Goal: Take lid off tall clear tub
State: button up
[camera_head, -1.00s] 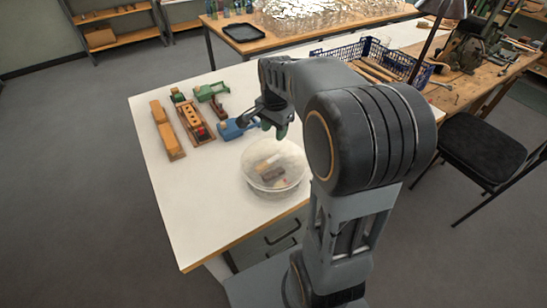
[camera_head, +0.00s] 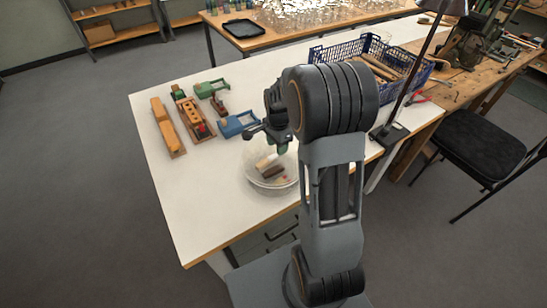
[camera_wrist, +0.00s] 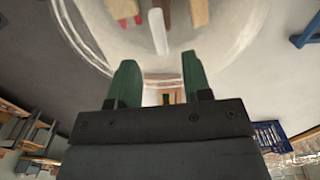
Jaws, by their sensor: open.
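The clear round tub (camera_head: 270,178) stands near the front edge of the white table, with brown, tan and white pieces visible inside. My gripper (camera_head: 263,138) is open, over the tub's far side, and hides part of its top. In the wrist view, the tub (camera_wrist: 235,25) fills the upper middle, its curved rim close beyond my two green fingers (camera_wrist: 160,78). Nothing is clasped between them. I cannot make out the lid's edge apart from the clear wall, nor whether the fingers touch it.
Wooden blocks (camera_head: 165,127) and a blue tool (camera_head: 237,124) lie left of the tub. A blue crate (camera_head: 345,50) stands at the back right, and a lamp base (camera_head: 390,134) stands to the right. The table's front left is clear.

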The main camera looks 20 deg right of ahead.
aim_at(274, 157)
jog(key=shift+w+f, duration=0.1)
jog(key=shift+f, duration=1.8)
grip_shut()
